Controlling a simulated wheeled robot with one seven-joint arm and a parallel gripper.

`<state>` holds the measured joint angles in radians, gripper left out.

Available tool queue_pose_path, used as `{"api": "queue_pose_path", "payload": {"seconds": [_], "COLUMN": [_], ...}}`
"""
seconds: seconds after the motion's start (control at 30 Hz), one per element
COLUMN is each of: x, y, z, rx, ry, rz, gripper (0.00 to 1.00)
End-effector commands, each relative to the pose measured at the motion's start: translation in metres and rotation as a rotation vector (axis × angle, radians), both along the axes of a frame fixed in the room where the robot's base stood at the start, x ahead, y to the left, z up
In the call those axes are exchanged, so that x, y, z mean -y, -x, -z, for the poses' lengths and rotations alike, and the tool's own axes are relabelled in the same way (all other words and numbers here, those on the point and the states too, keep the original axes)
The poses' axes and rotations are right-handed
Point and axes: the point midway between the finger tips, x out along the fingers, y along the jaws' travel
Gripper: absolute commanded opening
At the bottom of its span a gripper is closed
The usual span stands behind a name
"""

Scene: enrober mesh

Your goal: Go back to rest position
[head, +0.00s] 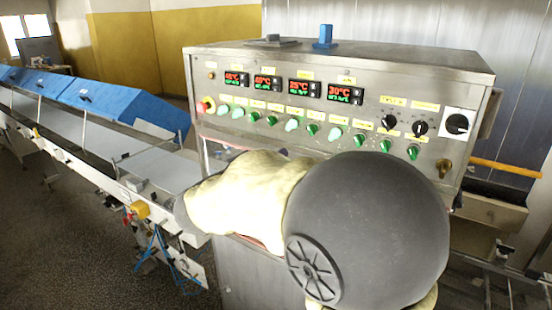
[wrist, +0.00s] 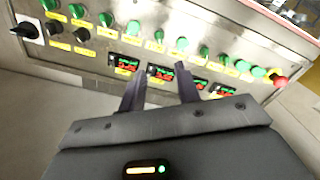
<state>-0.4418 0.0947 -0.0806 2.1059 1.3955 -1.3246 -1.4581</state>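My gripper (wrist: 161,72) shows in the wrist view with its two dark fingers apart and nothing between them. It points at the control panel (wrist: 100,15), which looks turned over in that view. Small red-and-green digital displays (wrist: 160,73) lie in line with the fingers. I cannot tell how far the fingertips are from the panel. In the head view my arm crosses in front of the control cabinet (head: 290,56), and my gripper cannot be made out there.
A conveyor (head: 60,125) with blue covers (head: 120,100) runs along the left. The panel carries green knobs (head: 312,130), black rotary switches (head: 389,122) and a red button (head: 205,105). An orange bar (head: 505,168) sticks out at the right. Grey floor (head: 80,240) is open at lower left.

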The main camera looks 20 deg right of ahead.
Motion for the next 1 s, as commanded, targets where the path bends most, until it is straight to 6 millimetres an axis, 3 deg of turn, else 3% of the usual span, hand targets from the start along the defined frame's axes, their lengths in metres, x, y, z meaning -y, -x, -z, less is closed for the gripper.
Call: {"api": "queue_pose_path", "payload": {"seconds": [0.37,0.57,0.8,1.0], "x": [0.000,-0.007,-0.035,-0.059], "y": [-0.001,-0.019,-0.043,-0.029], "z": [0.001,0.018,0.079,0.153], "rx": [0.001,0.031,-0.013,-0.186], "ry": [-0.001,-0.049,-0.242,-0.464], "rz": [-0.008,-0.148,-0.480,-0.666], "gripper": [0.33,0.33,0.33,0.33]}}
